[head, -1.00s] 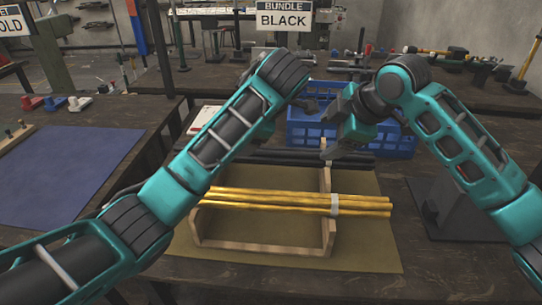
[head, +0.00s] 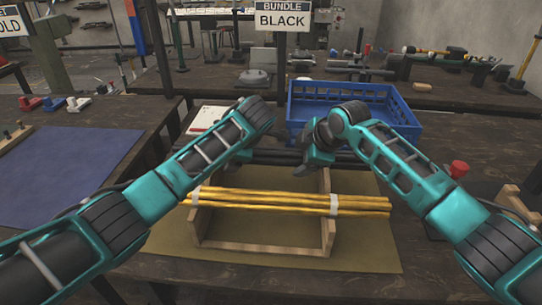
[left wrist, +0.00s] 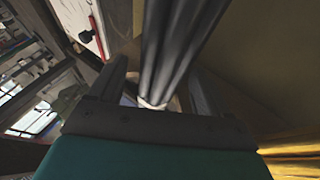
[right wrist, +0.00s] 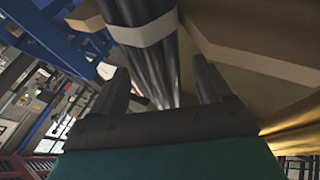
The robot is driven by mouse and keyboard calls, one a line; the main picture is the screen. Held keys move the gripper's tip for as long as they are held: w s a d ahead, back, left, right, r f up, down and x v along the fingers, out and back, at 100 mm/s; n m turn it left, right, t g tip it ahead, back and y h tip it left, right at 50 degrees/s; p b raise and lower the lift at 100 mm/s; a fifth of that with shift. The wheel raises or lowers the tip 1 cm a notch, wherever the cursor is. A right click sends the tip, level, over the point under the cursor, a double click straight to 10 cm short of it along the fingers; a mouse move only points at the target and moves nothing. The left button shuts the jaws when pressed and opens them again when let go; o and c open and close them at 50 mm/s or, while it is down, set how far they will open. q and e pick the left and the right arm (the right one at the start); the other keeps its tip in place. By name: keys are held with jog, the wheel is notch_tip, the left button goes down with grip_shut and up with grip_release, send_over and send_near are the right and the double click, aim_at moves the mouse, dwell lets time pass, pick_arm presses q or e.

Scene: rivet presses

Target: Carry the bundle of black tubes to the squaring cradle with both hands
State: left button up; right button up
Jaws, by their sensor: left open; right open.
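The bundle of black tubes (head: 278,156) lies across the back of a wooden rack (head: 265,248), partly hidden by my arms. My left gripper (head: 240,156) is at the bundle's left part. In the left wrist view the black tubes (left wrist: 178,40) run between its open fingers (left wrist: 156,78). My right gripper (head: 315,162) is over the bundle further right. In the right wrist view the tubes (right wrist: 155,65), with a white band, run between its open fingers (right wrist: 160,80). I cannot tell which wooden piece is the squaring cradle.
A bundle of gold tubes (head: 275,201) with white bands lies on the rack in front of the black one. A blue crate (head: 400,115) stands close behind. A wooden piece (head: 512,203) and a red knob (head: 458,168) are at right. A blue mat (head: 60,170) is clear.

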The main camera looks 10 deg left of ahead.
jog(key=shift+f, duration=0.1)
pick_arm(q)
grip_shut()
pick_arm(e)
grip_shut()
dwell(0.4)
pick_arm(q)
jog(key=shift+w+r, duration=0.1)
jog(key=shift+r, duration=0.15)
pick_arm(e)
jog(key=shift+w+r, duration=0.1)
jog(key=shift+r, duration=0.25)
